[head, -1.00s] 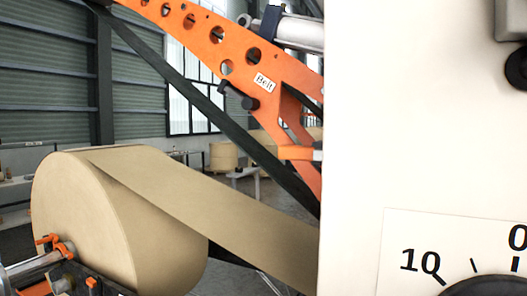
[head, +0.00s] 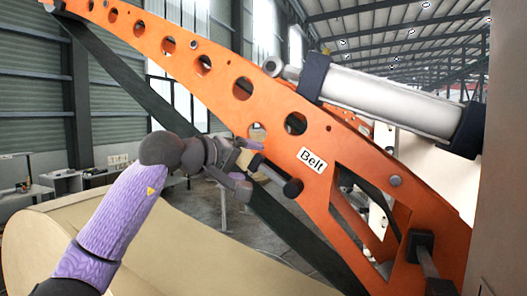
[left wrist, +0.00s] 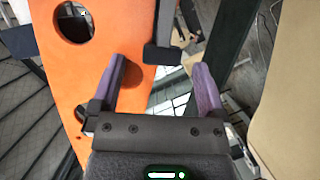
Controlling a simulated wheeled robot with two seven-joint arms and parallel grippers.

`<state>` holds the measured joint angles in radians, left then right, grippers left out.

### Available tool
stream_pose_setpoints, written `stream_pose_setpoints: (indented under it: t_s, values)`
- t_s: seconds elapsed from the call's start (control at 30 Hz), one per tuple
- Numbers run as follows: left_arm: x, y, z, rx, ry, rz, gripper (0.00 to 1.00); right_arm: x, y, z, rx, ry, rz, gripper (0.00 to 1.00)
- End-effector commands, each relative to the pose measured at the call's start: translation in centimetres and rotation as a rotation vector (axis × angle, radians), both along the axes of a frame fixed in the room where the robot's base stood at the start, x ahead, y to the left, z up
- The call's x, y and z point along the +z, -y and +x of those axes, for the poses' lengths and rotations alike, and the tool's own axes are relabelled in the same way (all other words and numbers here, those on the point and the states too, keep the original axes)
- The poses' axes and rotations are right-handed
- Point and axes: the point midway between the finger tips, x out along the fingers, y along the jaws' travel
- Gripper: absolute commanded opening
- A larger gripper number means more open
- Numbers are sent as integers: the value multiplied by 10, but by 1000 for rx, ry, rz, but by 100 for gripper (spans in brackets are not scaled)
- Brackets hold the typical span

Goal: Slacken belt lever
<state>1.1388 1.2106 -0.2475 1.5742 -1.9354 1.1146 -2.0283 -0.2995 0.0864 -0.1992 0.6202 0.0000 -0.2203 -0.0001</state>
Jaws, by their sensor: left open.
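The orange belt arm (head: 222,75) slants across the head view, with a white "Belt" label (head: 312,160) on its side. A short black lever handle (head: 292,188) sticks out just below and left of the label. My left gripper (head: 250,165), with purple fingers, is open beside this handle. In the left wrist view the black handle (left wrist: 163,56) shows just ahead of the open fingertips (left wrist: 159,68), between their lines. I cannot tell whether a finger touches it. The orange arm (left wrist: 60,70) is at left there. My right gripper is not in view.
The large kraft roll (head: 60,225) lies below my left arm. A dark belt (head: 130,75) runs diagonally behind the orange arm. A grey cylinder (head: 385,100) sits above it. Another black handle (head: 421,245) is at lower right, near a pale panel (head: 500,230).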

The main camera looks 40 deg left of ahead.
Motion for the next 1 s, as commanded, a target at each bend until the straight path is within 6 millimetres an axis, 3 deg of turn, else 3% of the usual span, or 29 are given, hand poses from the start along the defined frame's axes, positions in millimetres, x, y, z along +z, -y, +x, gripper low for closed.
stream_pose_setpoints:
  t_s: [0.03,0.2,0.5,0.93,1.0]
  values:
    - [3,1,11,-2,-1,-6,94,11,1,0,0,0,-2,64]
    - [-5,1,35,-1,-1,-4,94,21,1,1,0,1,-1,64]
    - [-9,1,40,0,-1,-4,94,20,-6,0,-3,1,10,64]
    - [-9,1,40,-1,0,-4,3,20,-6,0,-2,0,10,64]
    - [-9,1,40,-1,0,-4,0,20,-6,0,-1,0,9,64]
